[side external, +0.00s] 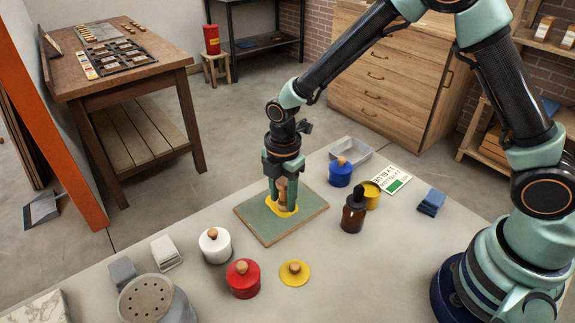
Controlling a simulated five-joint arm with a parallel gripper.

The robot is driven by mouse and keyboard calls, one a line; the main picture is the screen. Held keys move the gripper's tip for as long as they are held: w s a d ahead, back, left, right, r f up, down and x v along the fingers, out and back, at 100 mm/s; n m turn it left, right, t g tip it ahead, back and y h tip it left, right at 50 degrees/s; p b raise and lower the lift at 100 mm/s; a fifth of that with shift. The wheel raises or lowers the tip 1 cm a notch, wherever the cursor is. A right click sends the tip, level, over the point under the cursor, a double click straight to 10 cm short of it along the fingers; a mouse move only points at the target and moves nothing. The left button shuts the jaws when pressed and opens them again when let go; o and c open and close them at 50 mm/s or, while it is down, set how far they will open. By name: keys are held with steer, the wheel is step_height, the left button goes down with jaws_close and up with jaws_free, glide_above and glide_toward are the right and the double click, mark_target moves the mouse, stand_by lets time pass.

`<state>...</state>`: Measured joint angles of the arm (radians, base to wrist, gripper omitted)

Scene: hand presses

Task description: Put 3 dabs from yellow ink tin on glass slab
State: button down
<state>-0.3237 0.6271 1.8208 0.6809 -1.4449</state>
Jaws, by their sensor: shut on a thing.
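The glass slab (255,225) is a flat green plate with a brown edge, lying on the grey table. A yellow ink patch (293,213) is on its upper middle. My gripper (280,187) points down over the slab, shut on a wooden-handled tool (282,198). The tool's lower end is at the yellow patch; the fingers partly hide it, and I cannot tell if it touches. The yellow ink tin (372,198) stands open to the right of the slab, behind a dark bottle. Its yellow lid (295,273) with a wooden knob lies in front of the slab.
A brown dropper bottle (353,214) stands close to the yellow tin. Nearby are a lidded blue tin (341,173), grey tray (351,151), printed card (391,179) and blue cloth (431,203). White (215,247) and red (243,281) lidded tins stand in front of the slab.

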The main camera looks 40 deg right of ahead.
mark_target(283, 182)
steer(key=shift+r, duration=3.5)
